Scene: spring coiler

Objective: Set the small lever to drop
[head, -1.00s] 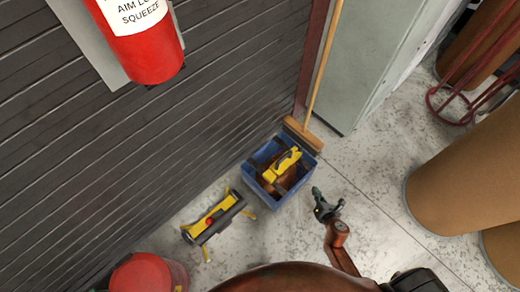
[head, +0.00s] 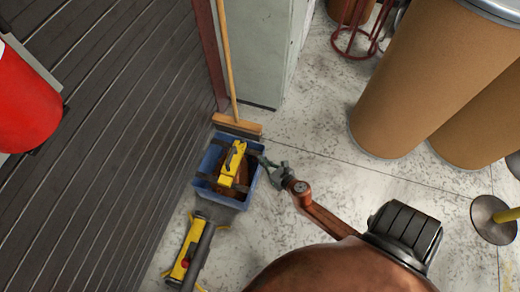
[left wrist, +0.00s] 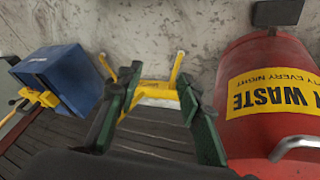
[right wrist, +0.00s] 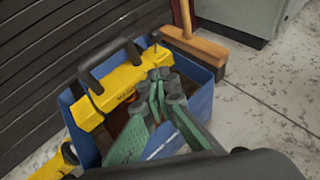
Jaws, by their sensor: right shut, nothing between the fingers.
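A yellow device (right wrist: 122,88) with a black loop handle sits in a blue crate (right wrist: 205,100), and also shows in the head view (head: 232,163). A small dark lever with a round black knob (right wrist: 156,37) stands at its right end; its setting cannot be read. My right gripper (right wrist: 163,84) is shut and empty, its green fingertips close beside the device's right end, just below the lever in the picture. Contact cannot be told. In the head view the right gripper (head: 264,163) is at the crate's right rim. My left gripper (left wrist: 158,88) is open in the left wrist view.
A yellow stand (left wrist: 155,92) shows beyond the open left fingers. A red waste bin (left wrist: 270,110) is on their right.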

